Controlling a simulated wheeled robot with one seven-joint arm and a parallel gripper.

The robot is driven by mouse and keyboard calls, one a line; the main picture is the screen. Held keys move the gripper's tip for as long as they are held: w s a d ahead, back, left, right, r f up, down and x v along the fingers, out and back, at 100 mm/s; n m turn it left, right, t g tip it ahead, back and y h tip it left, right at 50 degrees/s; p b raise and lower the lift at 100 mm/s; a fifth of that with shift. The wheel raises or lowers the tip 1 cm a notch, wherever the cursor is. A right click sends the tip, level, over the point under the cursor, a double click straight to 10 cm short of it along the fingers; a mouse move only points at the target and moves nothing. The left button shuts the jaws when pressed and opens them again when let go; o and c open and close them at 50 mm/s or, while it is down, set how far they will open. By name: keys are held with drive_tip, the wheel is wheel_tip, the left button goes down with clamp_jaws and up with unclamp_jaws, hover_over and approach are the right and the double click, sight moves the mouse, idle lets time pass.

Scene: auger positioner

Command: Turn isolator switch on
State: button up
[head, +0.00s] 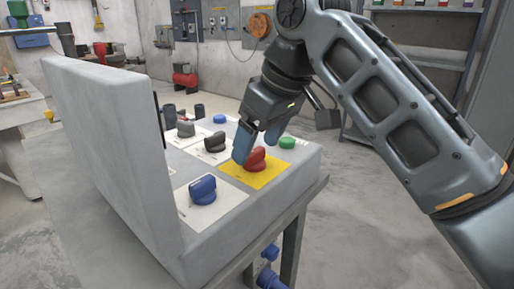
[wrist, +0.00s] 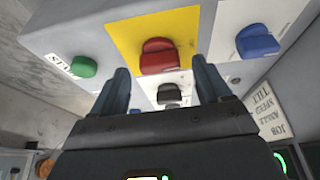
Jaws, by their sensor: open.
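The red rotary switch (head: 256,158) sits on a yellow plate (head: 268,177) on the sloped grey control panel; its look fits an isolator, though I cannot read a label on it. In the wrist view the red switch (wrist: 159,56) lies centred between and just beyond my fingertips. My gripper (head: 255,148) is open, with its blue fingers pointing down at the switch. In the wrist view my gripper (wrist: 161,72) shows one finger towards each side of the switch. I cannot tell whether a finger touches it.
A blue knob (head: 203,190) stands in front of the red switch on the panel. A tall grey upright wall (head: 115,130) borders the panel's left side.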

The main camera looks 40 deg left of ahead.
drive_tip(key=shift+a+f, duration=0.25)
drive_tip(key=shift+f, duration=0.35)
drive_tip(key=c, duration=1)
drive_tip(key=shift+c, duration=0.2)
